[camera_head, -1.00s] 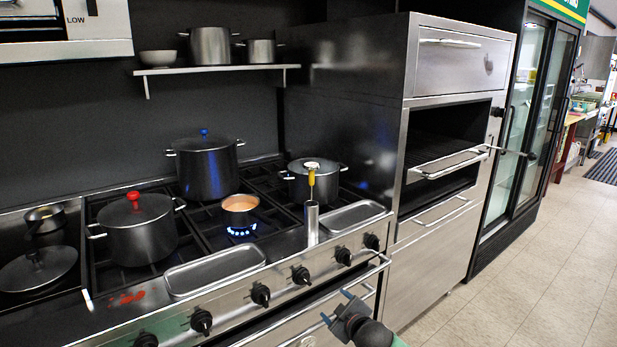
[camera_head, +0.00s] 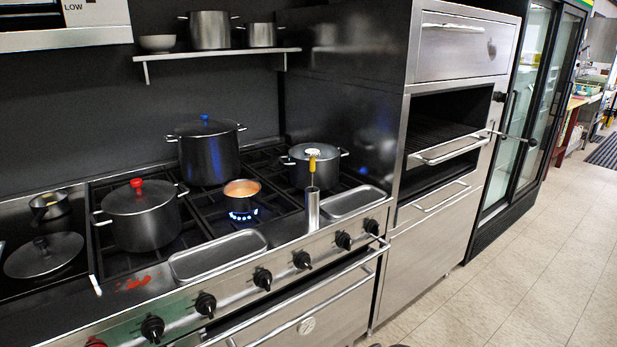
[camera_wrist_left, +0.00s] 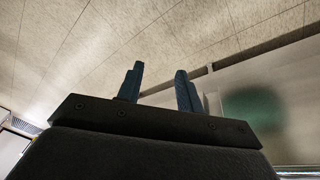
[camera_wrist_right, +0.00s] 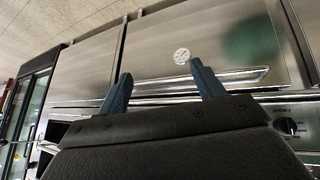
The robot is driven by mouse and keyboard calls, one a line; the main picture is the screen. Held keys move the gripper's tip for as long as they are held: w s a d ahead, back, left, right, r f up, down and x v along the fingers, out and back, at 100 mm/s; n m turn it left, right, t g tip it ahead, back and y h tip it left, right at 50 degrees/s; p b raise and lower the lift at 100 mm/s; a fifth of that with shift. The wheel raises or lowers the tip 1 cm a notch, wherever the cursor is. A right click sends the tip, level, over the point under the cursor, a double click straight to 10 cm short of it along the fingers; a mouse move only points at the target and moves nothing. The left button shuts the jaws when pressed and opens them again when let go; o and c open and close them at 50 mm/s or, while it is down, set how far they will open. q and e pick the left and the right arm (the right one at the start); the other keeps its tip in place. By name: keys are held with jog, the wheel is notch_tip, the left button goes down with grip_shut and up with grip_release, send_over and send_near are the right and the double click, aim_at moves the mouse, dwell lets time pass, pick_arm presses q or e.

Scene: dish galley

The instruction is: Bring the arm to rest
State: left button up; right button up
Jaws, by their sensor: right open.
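My right gripper (camera_wrist_right: 160,76) shows in the right wrist view with its two blue fingers spread apart and nothing between them. Behind them is the steel oven front (camera_wrist_right: 225,50) with its round dial and long handle; no contact with it can be seen. My left gripper (camera_wrist_left: 158,78) shows in the left wrist view, also with its fingers apart and empty. It points toward the tiled floor and a steel panel (camera_wrist_left: 285,80). In the head view neither gripper can be made out; only a small dark bit shows at the bottom edge.
The stove (camera_head: 215,222) carries a red-knobbed pot (camera_head: 143,222), a blue-knobbed pot (camera_head: 209,157), a small copper-coloured pan (camera_head: 241,192) over a blue flame and a lidded pot (camera_head: 314,168). The oven handle (camera_head: 300,308) sticks out in front. The floor (camera_head: 520,270) at right is clear.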

pick_arm(q)
jog(key=r+p, duration=0.1)
jog(key=r, duration=0.1)
jog(key=a+r+p, duration=0.1)
jog(key=shift+w+r+p, duration=0.2)
jog(key=shift+r+p, duration=0.15)
jog(key=shift+p, duration=0.05)
pick_arm(e)
jog(key=s+f+m+g, duration=0.1)
jog(key=s+f, duration=0.4)
jog(key=s, duration=0.7)
jog(key=s+f+m+g, duration=0.1)
jog(key=s+f+g, duration=0.2)
jog(key=s, duration=0.9)
notch_tip(320, 180, down, 2)
jog(key=shift+s+a+f+m+g+y, duration=0.15)
jog(key=shift+f+m+g+y, duration=0.15)
jog(key=shift+g+y, duration=0.1)
